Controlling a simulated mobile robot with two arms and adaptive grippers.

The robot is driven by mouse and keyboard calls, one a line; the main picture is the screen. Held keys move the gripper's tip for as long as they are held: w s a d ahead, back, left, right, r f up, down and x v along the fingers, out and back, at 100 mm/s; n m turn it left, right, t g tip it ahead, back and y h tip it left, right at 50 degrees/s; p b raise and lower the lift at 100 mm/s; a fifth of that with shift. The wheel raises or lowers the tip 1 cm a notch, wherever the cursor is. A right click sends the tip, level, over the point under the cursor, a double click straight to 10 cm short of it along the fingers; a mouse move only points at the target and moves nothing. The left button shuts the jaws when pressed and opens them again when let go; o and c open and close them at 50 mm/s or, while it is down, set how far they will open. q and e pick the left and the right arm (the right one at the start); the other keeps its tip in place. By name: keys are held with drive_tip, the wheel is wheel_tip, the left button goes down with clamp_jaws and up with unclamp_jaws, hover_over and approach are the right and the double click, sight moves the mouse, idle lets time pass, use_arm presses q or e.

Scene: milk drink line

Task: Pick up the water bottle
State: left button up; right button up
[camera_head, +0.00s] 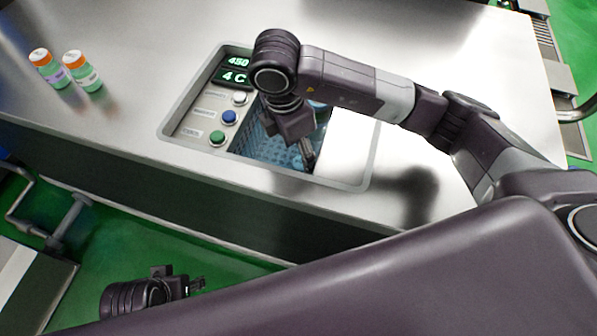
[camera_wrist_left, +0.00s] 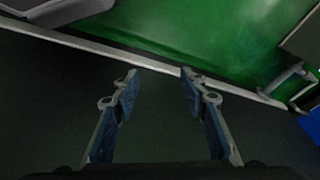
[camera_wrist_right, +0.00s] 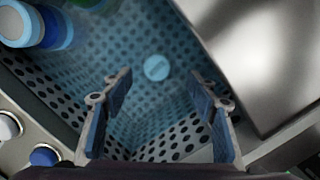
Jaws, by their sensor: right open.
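A sunken basin with blue perforated walls (camera_head: 262,143) is set into the metal counter. My right gripper (camera_head: 305,160) points down into it, open, with nothing between its fingers. In the right wrist view a round pale-blue top (camera_wrist_right: 157,67) shows ahead between the fingertips, lower in the basin and apart from them. It may be a water bottle's cap; its body is not clear. My left gripper (camera_wrist_left: 160,85) is open and empty, away from the counter.
A panel with buttons (camera_head: 229,117) and a green "4 C" display adjoins the basin. A flat metal cover (camera_head: 345,150) lies on its other side. Two orange-capped bottles (camera_head: 82,70) stand far left on the counter. The counter between them and the panel is clear.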

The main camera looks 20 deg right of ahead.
sight(301, 163)
drive_tip(key=shift+d+f, duration=0.1)
drive_tip(key=shift+f, duration=0.55)
drive_tip(key=f, duration=0.1)
drive_tip(key=f+b, duration=0.1)
drive_tip(key=f, duration=0.2)
drive_tip(key=shift+w+d, duration=0.25)
drive_tip(key=shift+w, duration=0.05)
drive_tip(key=shift+f, duration=0.45)
use_arm(q)
drive_tip(key=v, duration=0.4)
drive_tip(key=shift+r, duration=0.15)
use_arm(e)
drive_tip(key=c, duration=1.5)
